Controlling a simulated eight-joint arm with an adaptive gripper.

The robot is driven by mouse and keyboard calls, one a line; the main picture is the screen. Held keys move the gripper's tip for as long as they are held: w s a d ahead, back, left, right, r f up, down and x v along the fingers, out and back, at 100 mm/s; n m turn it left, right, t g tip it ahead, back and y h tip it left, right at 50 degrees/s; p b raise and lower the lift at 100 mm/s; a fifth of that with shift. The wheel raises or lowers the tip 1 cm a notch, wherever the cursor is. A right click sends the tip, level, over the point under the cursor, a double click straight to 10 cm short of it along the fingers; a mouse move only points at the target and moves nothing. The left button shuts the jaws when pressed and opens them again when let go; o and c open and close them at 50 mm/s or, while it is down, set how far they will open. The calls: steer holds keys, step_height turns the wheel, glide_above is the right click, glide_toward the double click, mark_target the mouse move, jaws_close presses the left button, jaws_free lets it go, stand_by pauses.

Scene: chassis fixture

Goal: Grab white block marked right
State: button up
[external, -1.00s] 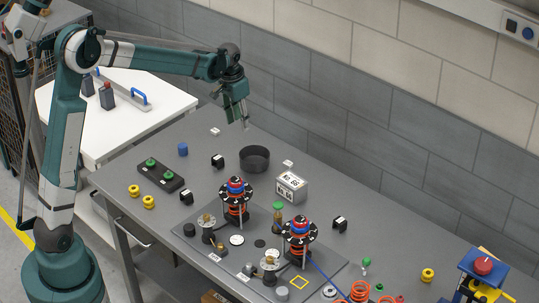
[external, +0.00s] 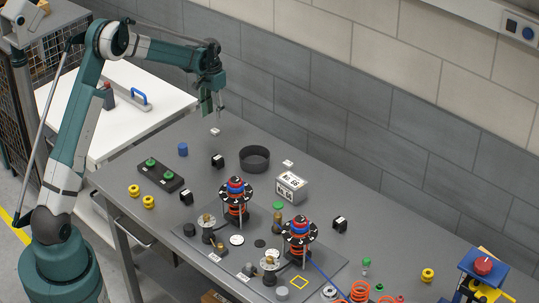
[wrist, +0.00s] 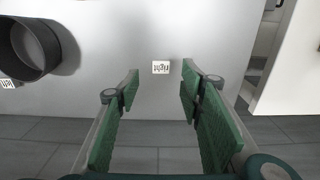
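A small white block (external: 215,131) with dark marks on its top sits near the far left edge of the grey table. In the wrist view this block (wrist: 161,67) lies ahead between my fingers, apart from them; its marks are too small to read surely. A second small white block (external: 288,163) lies right of the black bowl, and a marked white piece shows at the left edge of the wrist view (wrist: 7,84). My gripper (external: 213,106) has green fingers, points down and hangs above the first block. In the wrist view my gripper (wrist: 160,85) is wide open and empty.
The black round bowl (external: 254,158) stands right of the first block. A blue cylinder (external: 183,149) and black blocks (external: 217,161) are nearby. A white box (external: 291,186) and the spring fixtures (external: 236,203) stand farther right. The grey wall rises close behind the table.

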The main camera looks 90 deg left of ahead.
mark_target(215, 131)
steer(key=shift+s+a+f, duration=0.1)
stand_by(0.3)
steer(key=shift+f, duration=1.3)
steer(key=shift+w+a+f, duration=0.1)
steer(key=shift+f, duration=1.2)
steer(key=shift+w+f, duration=0.1)
steer(key=shift+f, duration=1.2)
steer(key=c, duration=0.8)
